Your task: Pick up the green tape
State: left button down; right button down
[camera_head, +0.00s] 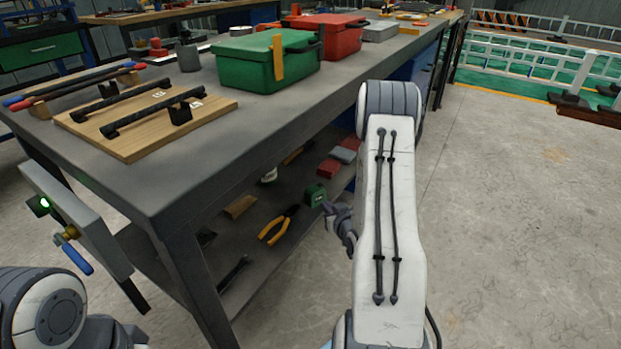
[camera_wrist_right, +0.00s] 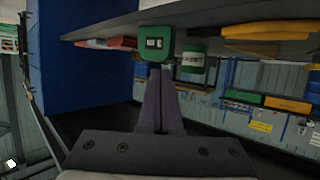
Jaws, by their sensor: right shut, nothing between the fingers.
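The green tape (camera_head: 315,194), a small green tape measure, lies on the workbench's lower shelf near its open right side. It also shows in the right wrist view (camera_wrist_right: 155,43), just past the fingertips. My right gripper (camera_head: 329,209) is beside the tape, at the shelf's edge. Its dark fingers are shut and empty in the right wrist view (camera_wrist_right: 159,68), pointing at the tape. They look close to it, but I cannot tell if they touch. Only part of my left arm shows at the lower left; its gripper is out of view.
Yellow-handled pliers (camera_head: 278,226), a wooden block (camera_head: 240,207) and red blocks (camera_head: 328,168) share the lower shelf (camera_head: 262,256). The benchtop (camera_head: 180,180) overhangs them, with a green toolbox (camera_head: 262,65) and red toolbox (camera_head: 327,38) on it.

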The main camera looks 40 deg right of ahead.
aim_at(317, 189)
jog(key=w+d+b, duration=0.1)
jog(key=w, duration=0.2)
jog(key=w+d+b, duration=0.1)
jog(key=w+d, duration=0.1)
jog(key=w, duration=0.2)
jog(key=w+d+b, duration=0.1)
jog(key=w, duration=0.3)
jog(key=shift+w+d, duration=0.15)
jog(key=shift+d, duration=0.15)
jog(key=shift+f+b, duration=0.45)
jog(key=shift+b, duration=0.05)
jog(key=shift+d+f, duration=0.1)
jog(key=shift+f, duration=0.25)
jog(key=shift+f, duration=0.1)
